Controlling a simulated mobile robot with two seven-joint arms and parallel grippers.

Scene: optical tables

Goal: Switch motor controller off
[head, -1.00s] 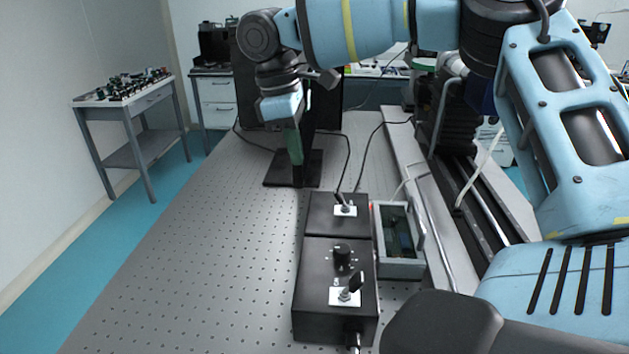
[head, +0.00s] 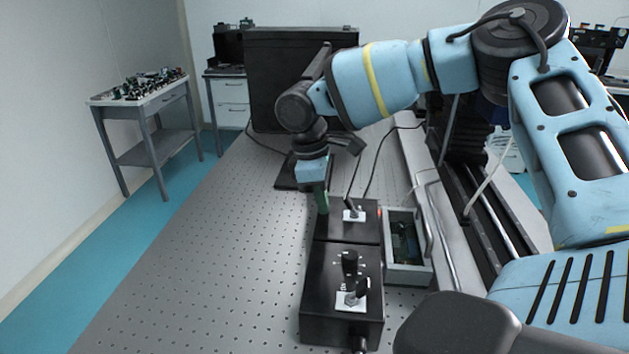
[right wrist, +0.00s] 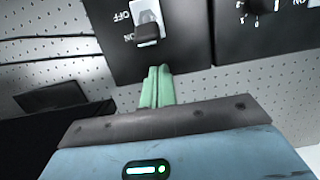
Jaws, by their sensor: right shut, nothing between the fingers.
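Two black control boxes stand in line on the optical table; I cannot tell by any name label which is the motor controller. The far box (head: 335,232) has a toggle switch (head: 352,208) on a white plate. In the right wrist view this switch (right wrist: 147,34) has ON and OFF marks, and its lever end lies beside ON. The near box (head: 318,290) has a round knob (head: 349,262) and another toggle switch (head: 358,292). My right gripper (head: 322,207) is shut and empty, its green fingers (right wrist: 158,88) at the far box's left edge, beside the switch. My left gripper is out of view.
A grey open-topped case (head: 410,275) with a circuit board stands right of the boxes. Black cables (head: 372,170) run behind the far box. A rail (head: 490,215) lies further right. The perforated table (head: 215,240) is clear on the left.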

